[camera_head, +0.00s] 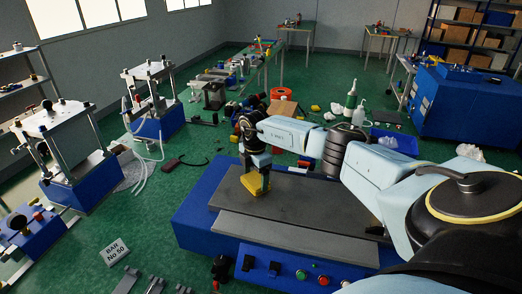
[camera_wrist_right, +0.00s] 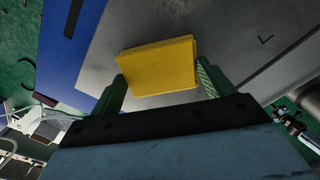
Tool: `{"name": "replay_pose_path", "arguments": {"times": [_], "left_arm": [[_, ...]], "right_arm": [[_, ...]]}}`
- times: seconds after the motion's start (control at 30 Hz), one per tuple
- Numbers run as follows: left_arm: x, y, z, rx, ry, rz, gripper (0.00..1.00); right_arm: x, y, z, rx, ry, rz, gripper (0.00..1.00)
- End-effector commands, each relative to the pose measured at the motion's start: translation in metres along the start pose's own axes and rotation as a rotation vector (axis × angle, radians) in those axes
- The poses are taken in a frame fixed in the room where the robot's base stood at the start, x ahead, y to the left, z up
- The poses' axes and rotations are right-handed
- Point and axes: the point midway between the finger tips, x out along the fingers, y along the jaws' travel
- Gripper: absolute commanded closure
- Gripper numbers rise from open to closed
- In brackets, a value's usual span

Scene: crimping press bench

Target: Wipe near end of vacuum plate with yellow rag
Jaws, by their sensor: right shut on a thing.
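The vacuum plate (camera_head: 315,205) is a flat dark grey slab on a blue machine body in the head view. It also shows in the right wrist view (camera_wrist_right: 240,50). The yellow rag (camera_head: 254,187) is a folded block at the plate's left part, and in the right wrist view (camera_wrist_right: 158,66) it lies between the fingers. My right gripper (camera_head: 256,176) points down, shut on the rag. The rag appears to be at the plate surface; I cannot tell whether it presses on it. My left gripper is not in view.
A lighter grey strip (camera_head: 290,238) runs along the front of the blue machine body, above a panel with buttons (camera_head: 322,280). Blue-based presses (camera_head: 60,160) stand at left.

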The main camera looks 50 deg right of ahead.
Motion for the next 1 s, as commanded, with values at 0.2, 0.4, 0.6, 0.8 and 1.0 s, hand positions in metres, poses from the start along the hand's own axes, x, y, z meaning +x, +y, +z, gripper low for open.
{"name": "replay_pose_path", "arguments": {"times": [0.2,0.4,0.6,0.8,1.0], "left_arm": [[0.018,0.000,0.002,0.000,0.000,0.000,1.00],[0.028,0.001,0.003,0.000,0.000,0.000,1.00],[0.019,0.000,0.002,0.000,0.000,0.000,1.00],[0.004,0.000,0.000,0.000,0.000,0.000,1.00],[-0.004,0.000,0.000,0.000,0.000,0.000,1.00]], "right_arm": [[0.003,0.013,-0.011,0.000,0.002,0.002,0.40],[0.000,0.023,-0.017,0.000,0.001,0.000,0.40],[-0.004,0.018,-0.010,0.001,-0.001,-0.002,0.40],[-0.004,0.007,0.006,0.002,-0.002,-0.002,0.40],[-0.001,-0.002,0.018,0.001,0.000,-0.001,0.40]]}}
